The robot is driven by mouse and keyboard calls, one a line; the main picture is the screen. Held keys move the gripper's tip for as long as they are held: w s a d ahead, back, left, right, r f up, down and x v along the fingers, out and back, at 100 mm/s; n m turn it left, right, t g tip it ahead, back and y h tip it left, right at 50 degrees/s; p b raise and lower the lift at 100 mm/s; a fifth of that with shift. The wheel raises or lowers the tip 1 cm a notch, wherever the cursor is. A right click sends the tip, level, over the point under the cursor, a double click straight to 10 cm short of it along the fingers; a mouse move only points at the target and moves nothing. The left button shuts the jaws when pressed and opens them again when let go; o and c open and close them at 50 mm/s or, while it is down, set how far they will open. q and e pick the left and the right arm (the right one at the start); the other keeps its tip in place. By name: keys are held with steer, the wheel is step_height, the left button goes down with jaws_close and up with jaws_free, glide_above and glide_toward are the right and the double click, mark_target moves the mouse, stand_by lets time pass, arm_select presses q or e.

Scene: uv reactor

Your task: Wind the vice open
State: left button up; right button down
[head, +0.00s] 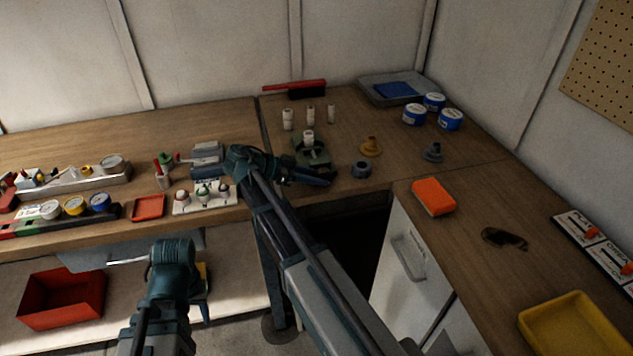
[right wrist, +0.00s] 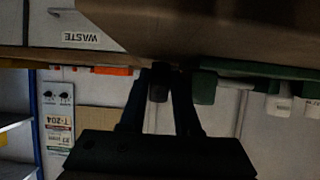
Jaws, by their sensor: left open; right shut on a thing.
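The green vice (head: 318,156) stands on the bench near the inner corner. It also shows in the right wrist view as a dark green block (right wrist: 203,88), in a picture that is upside down. My right gripper (head: 318,180) reaches in from the left on the vice's near side. Its fingers are shut on a small black part (right wrist: 159,86), seemingly the vice's handle. How far the jaws are apart cannot be told. A white vial (head: 308,136) stands at the vice; whether it is clamped is unclear. My left gripper (head: 172,265) is low before the bench, open, its fingertips mostly hidden.
Several white vials stand behind the vice. A yellow-brown funnel-like part (head: 371,147) and a blue-grey ring (head: 361,169) are to its right. An orange sponge (head: 433,196) lies on the right bench.

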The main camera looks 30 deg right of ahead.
stand_by(0.4)
steer(key=c, duration=0.9)
jaws_free()
